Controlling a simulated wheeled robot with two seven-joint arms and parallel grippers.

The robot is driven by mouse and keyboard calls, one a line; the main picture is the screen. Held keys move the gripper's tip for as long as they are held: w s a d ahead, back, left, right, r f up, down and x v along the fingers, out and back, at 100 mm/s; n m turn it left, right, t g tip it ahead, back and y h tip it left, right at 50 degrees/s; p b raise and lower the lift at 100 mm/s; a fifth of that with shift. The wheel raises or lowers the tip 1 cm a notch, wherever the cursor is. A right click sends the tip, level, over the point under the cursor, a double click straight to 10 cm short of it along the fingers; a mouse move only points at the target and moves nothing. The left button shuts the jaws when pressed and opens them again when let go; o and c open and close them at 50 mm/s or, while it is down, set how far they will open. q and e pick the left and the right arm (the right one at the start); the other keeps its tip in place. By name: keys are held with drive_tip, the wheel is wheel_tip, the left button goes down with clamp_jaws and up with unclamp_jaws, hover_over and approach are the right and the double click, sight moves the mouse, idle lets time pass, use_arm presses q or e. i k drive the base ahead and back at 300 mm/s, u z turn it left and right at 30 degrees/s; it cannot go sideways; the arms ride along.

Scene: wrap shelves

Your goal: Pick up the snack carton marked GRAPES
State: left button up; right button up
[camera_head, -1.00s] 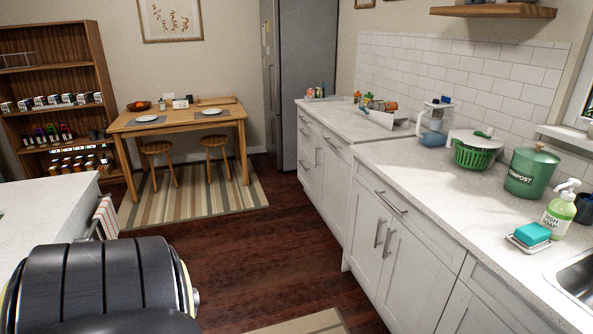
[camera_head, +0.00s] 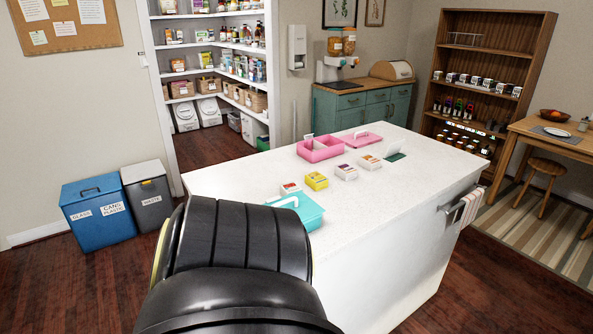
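Several small cartons stand in a row on the white island: a red-and-white carton (camera_head: 290,188), a yellow carton (camera_head: 316,181), a white carton with a dark reddish mark (camera_head: 346,172) and another pale carton (camera_head: 369,162). Their print is too small to read, so I cannot tell which one, if any, is marked GRAPES. A black ribbed part of my own arm fills the lower middle of the view and hides the near left corner of the island. Neither of my grippers shows.
The white island (camera_head: 410,205) also holds an open pink box (camera_head: 320,149), a pink lid (camera_head: 361,140) and a teal box (camera_head: 299,208). Blue (camera_head: 98,213) and grey (camera_head: 148,195) bins stand at left. A pantry lies behind. Wood floor is clear at right front.

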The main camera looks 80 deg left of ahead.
sight(346, 172)
drive_tip(key=u, duration=0.95)
drive_tip(key=i, duration=2.05)
drive_tip(key=z, duration=5.25)
